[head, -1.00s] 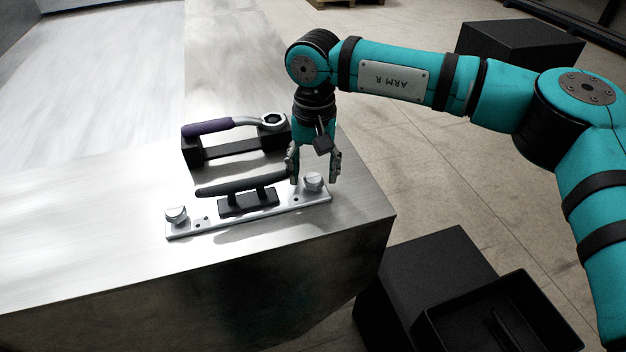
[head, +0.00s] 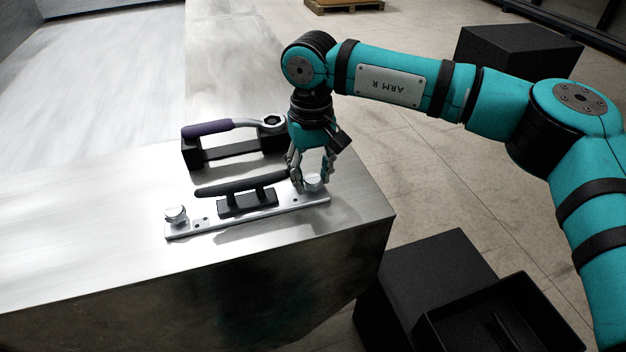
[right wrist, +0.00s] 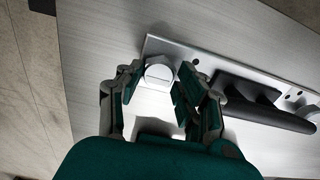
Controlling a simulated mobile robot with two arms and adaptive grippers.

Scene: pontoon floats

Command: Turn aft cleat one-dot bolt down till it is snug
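The aft cleat is a dark horn (head: 240,187) on a pale metal plate (head: 240,223) with a silver bolt at each end. The right-end bolt (head: 313,184) has one dark dot beside it; it also shows in the right wrist view (right wrist: 159,73). The left-end bolt (head: 176,214) has two dots beside it. My right gripper (head: 311,181) is low over the one-dot bolt, its fingers on either side of the head. In the right wrist view the fingers (right wrist: 157,82) look open, with a small gap to the bolt. My left gripper is out of view.
A ratchet wrench with a purple handle (head: 207,129) lies on a black holder (head: 235,150) behind the cleat. The metal deck (head: 90,215) ends just right of the plate. A black block (head: 430,270) and a black tray (head: 505,315) stand below to the right.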

